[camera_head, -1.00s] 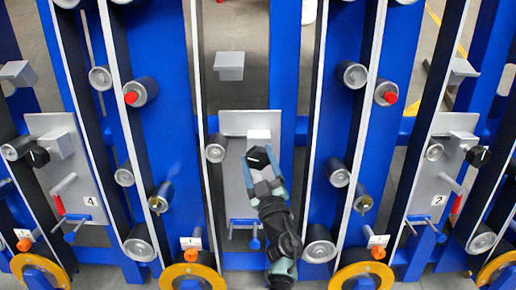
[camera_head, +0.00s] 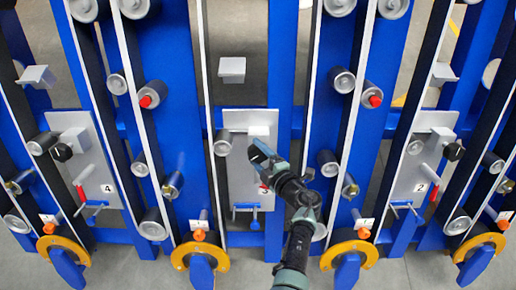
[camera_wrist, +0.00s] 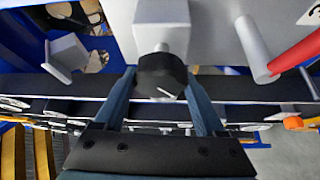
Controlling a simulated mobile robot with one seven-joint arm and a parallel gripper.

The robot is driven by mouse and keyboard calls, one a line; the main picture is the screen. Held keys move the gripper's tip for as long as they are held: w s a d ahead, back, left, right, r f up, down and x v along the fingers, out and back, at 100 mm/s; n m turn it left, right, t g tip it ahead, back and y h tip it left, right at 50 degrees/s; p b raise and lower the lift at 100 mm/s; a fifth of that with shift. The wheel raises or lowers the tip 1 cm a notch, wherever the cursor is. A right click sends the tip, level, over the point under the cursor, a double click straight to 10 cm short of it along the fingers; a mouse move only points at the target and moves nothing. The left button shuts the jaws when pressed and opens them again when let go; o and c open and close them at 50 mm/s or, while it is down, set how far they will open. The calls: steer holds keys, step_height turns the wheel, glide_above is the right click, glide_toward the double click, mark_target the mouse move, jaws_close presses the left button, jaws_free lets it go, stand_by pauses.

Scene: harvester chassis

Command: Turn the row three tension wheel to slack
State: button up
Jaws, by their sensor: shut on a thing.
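The row three panel (camera_head: 237,180) is the middle grey plate in the head view, its number 3 partly covered by my arm. Its tension wheel, a black faceted knob (camera_wrist: 162,76), sits in front of a grey box (camera_wrist: 162,22) in the wrist view. A short white line marks the knob's face, slanting slightly down to the right. My gripper (camera_wrist: 162,84) is shut on this knob, one finger on each side. In the head view my gripper (camera_head: 262,153) reaches the panel from the lower right and hides most of the knob.
Similar panels stand at left, number 4 (camera_head: 107,188), and right, number 2 (camera_head: 422,188), each with a black knob. In the wrist view, a grey peg (camera_wrist: 255,48) and red handle (camera_wrist: 298,52) are close right of my gripper. Belts and rollers flank the panel.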

steer(key=n+g+h+p, duration=0.1)
steer(key=n+g+p, duration=0.1)
steer(key=n+p, duration=0.2)
steer(key=shift+r+n, duration=0.2)
steer(key=shift+n, duration=0.1)
steer(key=shift+f+n+g+h+p, duration=0.15)
steer(key=shift+n+g+h+p, duration=0.15)
steer(key=shift+n+g+p, duration=0.35)
steer(key=shift+f+n, duration=0.1)
steer(key=shift+n, duration=0.15)
steer(key=o, duration=1.3)
steer(key=shift+s+d+r, duration=0.15)
steer(key=shift+r, duration=0.15)
steer(key=p+v, duration=0.6)
steer(key=v, duration=0.6)
steer(key=shift+s+d+p, duration=0.1)
steer(key=shift+s+p, duration=0.1)
steer(key=shift+p, duration=0.2)
